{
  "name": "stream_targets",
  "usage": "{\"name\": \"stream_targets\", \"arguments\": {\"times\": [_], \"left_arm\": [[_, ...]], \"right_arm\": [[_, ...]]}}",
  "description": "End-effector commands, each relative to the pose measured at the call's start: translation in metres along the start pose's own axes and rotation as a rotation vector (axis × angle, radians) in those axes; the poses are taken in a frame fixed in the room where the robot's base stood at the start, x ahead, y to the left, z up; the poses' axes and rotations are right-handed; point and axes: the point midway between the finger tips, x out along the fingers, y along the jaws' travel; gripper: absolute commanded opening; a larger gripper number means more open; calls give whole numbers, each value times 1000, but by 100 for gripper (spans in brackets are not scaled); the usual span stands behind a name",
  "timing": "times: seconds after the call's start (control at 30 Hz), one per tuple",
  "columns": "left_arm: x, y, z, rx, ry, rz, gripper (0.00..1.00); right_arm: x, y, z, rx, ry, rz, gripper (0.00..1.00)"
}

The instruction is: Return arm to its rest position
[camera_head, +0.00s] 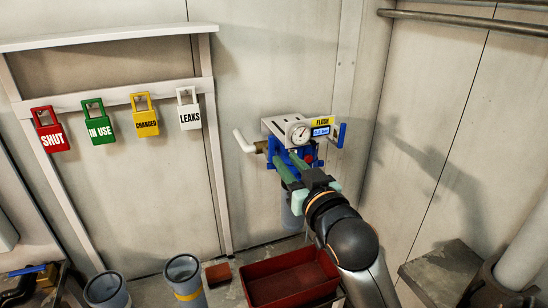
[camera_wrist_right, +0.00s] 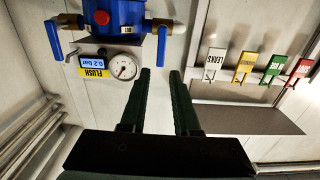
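My right arm reaches from the lower right of the head view toward the wall. My right gripper (camera_head: 287,165) is in front of the blue filter unit (camera_head: 279,152) on the wall. In the right wrist view its two dark green fingers (camera_wrist_right: 160,76) stand apart with nothing between them, so it is open. The unit (camera_wrist_right: 112,18) carries a round gauge (camera_head: 299,133), a yellow FLUSH label (camera_head: 321,122) with a small display, and blue lever handles (camera_head: 341,135). The fingers hide part of the unit; I cannot tell whether they touch it. My left gripper is not in view.
SHUT (camera_head: 53,137), IN USE (camera_head: 99,128), CHANGED (camera_head: 146,122) and LEAKS (camera_head: 190,116) tags hang on a rail. Below stand a red bin (camera_head: 262,283) and two grey cylinders (camera_head: 185,283). A dark ledge (camera_head: 440,273) and pale pipe (camera_head: 527,245) are at right.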

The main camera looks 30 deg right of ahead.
Motion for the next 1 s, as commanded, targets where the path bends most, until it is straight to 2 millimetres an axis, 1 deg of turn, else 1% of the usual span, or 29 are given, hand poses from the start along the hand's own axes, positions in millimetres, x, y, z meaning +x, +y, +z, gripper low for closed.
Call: {"name": "stream_targets", "arguments": {"times": [0.23,0.27,0.37,0.47,0.5,0.57,0.6,0.63,0.67,0.7,0.77,0.8,0.87,0.9,1.0], "left_arm": [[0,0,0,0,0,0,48],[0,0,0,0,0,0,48],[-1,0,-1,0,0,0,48],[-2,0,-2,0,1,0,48],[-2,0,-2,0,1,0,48],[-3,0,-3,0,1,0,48],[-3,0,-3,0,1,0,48],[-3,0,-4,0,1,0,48],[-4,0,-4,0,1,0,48],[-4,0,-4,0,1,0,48],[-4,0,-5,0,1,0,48],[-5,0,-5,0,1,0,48],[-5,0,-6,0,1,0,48],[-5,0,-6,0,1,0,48],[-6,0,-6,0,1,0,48]], "right_arm": [[1,-1,3,-2,-6,-3,30],[1,-2,7,-4,-14,-6,30],[5,-11,37,-26,-71,-36,30],[6,-27,94,-62,-172,-91,30],[2,-35,123,-76,-220,-119,30],[-7,-46,168,-97,-294,-163,30],[-16,-53,196,-107,-339,-192,30],[-24,-58,218,-115,-373,-213,30],[-34,-63,238,-119,-407,-234,30],[-48,-69,265,-126,-450,-260,30],[-72,-77,303,-132,-514,-297,30],[-90,-82,326,-134,-553,-322,30],[-116,-88,356,-136,-605,-353,30],[-133,-92,373,-135,-635,-370,30],[-170,-98,403,-132,-694,-405,30]]}}
